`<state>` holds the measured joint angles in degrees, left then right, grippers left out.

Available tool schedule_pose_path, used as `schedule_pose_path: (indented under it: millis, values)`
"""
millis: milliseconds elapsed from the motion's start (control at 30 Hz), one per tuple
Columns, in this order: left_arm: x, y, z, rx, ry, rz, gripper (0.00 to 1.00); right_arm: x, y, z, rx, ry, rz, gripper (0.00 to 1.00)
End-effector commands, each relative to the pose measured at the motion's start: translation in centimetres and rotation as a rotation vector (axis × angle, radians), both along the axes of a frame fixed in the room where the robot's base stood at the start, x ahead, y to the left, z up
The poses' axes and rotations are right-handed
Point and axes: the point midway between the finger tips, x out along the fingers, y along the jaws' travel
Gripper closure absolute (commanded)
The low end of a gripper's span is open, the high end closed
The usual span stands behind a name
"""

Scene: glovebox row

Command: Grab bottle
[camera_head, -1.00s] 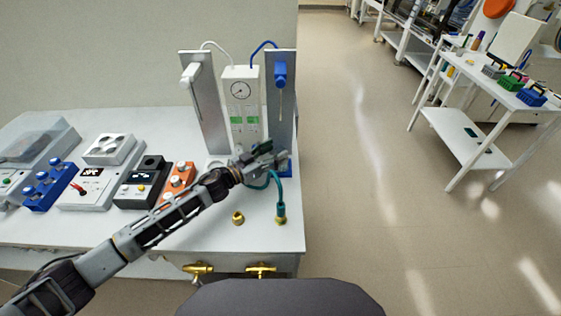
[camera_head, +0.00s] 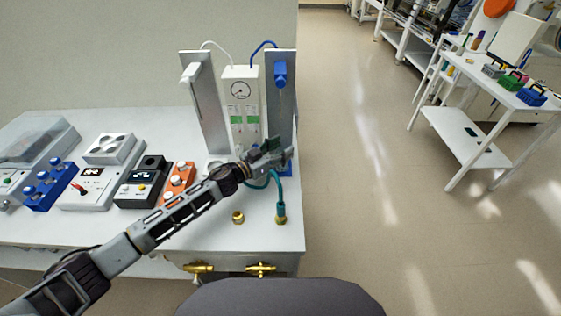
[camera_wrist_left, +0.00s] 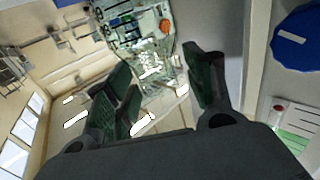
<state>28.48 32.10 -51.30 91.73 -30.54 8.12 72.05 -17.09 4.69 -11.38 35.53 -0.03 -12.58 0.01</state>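My left gripper (camera_head: 272,150) is over the right end of the white bench, in front of the blue-fitted metal post. In the left wrist view its two dark green fingers (camera_wrist_left: 165,88) stand apart with nothing between them. I cannot make out a clear bottle near the gripper; the spot behind it is partly hidden. My right gripper is not in view.
The white bench (camera_head: 215,235) carries two metal posts, a gauge panel (camera_head: 241,100), a teal hose (camera_head: 280,205), a brass fitting (camera_head: 238,218) and several devices along the left. Brass valves (camera_head: 260,268) project from its front. Open floor (camera_head: 375,150) separates it from the white cart (camera_head: 465,145).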

Motion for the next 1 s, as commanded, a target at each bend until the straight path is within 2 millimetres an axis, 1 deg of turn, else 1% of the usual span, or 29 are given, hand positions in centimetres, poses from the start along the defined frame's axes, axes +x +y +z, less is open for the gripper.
schedule_pose_path:
  millis: [33,67,367,567,900,1000]
  values:
    - [0.0,0.0,0.0,0.0,0.0,0.0,0.57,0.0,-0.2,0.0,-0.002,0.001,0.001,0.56]
    - [0.0,0.0,0.0,0.0,0.0,0.0,0.61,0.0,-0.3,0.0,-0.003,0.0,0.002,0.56]
    - [0.0,0.0,0.0,0.001,0.001,0.0,1.0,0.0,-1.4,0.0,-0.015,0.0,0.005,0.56]
    - [0.0,0.0,-0.1,0.001,0.002,0.0,1.0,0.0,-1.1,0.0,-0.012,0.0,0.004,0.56]
    - [0.0,0.0,-0.2,0.002,0.003,0.0,1.0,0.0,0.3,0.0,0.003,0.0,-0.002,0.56]
    - [0.0,0.0,-0.1,0.002,0.003,0.0,1.0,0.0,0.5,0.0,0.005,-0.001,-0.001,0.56]
